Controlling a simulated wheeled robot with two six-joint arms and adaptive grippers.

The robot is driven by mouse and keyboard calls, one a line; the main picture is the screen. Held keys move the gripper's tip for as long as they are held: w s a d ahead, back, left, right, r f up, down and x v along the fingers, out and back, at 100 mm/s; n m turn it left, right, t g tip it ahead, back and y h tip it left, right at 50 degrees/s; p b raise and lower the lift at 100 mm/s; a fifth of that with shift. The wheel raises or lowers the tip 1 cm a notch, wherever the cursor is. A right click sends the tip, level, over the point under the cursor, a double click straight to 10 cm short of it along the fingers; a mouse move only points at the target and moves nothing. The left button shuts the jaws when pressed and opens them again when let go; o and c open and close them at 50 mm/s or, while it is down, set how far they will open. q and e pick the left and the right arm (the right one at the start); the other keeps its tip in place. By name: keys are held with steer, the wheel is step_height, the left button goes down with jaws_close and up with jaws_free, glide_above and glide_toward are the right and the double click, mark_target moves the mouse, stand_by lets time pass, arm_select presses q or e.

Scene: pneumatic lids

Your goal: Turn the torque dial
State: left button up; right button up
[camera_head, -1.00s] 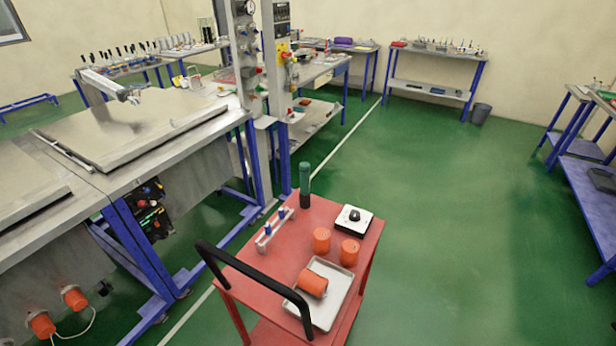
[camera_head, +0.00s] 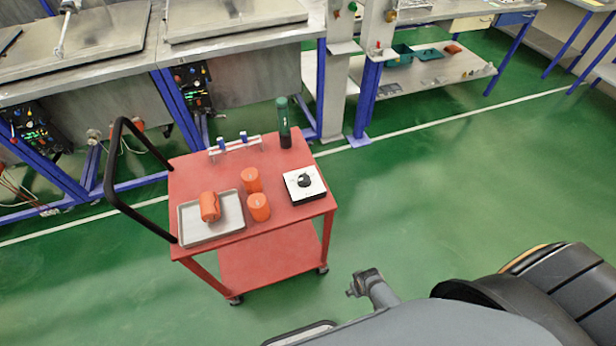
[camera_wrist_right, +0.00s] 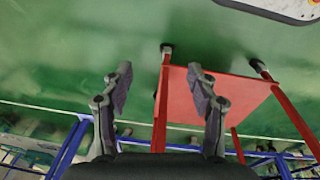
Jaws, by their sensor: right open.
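The torque dial (camera_head: 304,181) is a black knob on a white square plate with a dark body. It sits on the right end of the red cart's top (camera_head: 213,171) in the head view. My right gripper (camera_wrist_right: 160,86) shows in the right wrist view with its two fingers spread and nothing between them. It is apart from the cart, whose red shelf and legs appear beyond the fingers. The dial cannot be made out in the wrist view. My left gripper is not in view.
A black handle (camera_head: 112,165) is at left. Green floor is clear right of the cart.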

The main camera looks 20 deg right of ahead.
steer(key=w+a+r, duration=0.1)
steer(key=w+r, duration=0.4)
steer(key=w, duration=0.3)
step_height(320, 180, up, 35)
steer(key=n+g+b, duration=0.1)
steer(key=n+b, duration=0.1)
steer(key=n, duration=0.8)
glide_above(304, 178)
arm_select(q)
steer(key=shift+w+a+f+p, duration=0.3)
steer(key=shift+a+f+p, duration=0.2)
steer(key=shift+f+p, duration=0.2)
arm_select(e)
steer(key=shift+y, duration=0.3)
step_height(304, 178, down, 9)
steer(key=shift+f, duration=0.1)
steer(key=c, duration=1.2)
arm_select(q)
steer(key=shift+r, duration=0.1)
arm_select(e)
steer(key=shift+o, duration=0.2)
